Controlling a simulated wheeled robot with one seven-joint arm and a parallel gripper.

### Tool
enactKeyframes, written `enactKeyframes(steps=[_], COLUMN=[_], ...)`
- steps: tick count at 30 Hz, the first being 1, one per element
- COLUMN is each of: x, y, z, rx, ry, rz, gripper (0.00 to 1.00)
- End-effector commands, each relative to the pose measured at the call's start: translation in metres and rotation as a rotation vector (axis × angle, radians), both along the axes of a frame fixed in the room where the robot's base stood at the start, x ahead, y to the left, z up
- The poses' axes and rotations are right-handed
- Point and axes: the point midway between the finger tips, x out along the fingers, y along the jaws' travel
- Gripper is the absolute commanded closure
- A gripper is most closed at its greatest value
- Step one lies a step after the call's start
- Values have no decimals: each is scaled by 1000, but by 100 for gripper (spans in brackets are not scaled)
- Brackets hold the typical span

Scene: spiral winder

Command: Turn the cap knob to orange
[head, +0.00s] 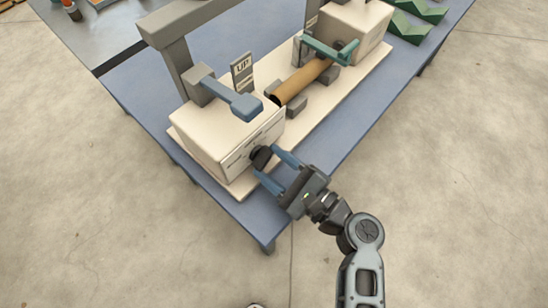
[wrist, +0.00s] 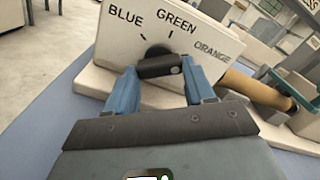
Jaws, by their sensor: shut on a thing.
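The black cap knob (head: 261,157) is on the front face of the cream box at the near end of the winder. In the wrist view the knob (wrist: 160,67) is a dark bar in front of a round dark base, under the printed words BLUE, GREEN and ORANGE (wrist: 212,50). My gripper (head: 268,162) reaches the knob from the lower right with its blue fingers. In the wrist view its fingers (wrist: 160,72) are shut on the bar, one at each end. The fingers hide part of the knob, and I cannot tell which word it points at.
The cream box (head: 218,140) carries a blue-grey lever (head: 232,97) on top, with an UP sign (head: 242,68) behind it. A brown tube (head: 302,80) lies between this box and a second cream box (head: 357,28). The blue table (head: 232,212) has open floor around its near corner.

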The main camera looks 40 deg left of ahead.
Motion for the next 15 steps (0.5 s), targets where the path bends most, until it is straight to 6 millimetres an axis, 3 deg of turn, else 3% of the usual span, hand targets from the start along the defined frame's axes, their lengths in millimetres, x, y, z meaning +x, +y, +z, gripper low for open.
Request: enactKeyframes(steps=[15], x=[0], y=[-1], z=[-2], rx=[6], ry=[100], rz=[-3], gripper=[77])
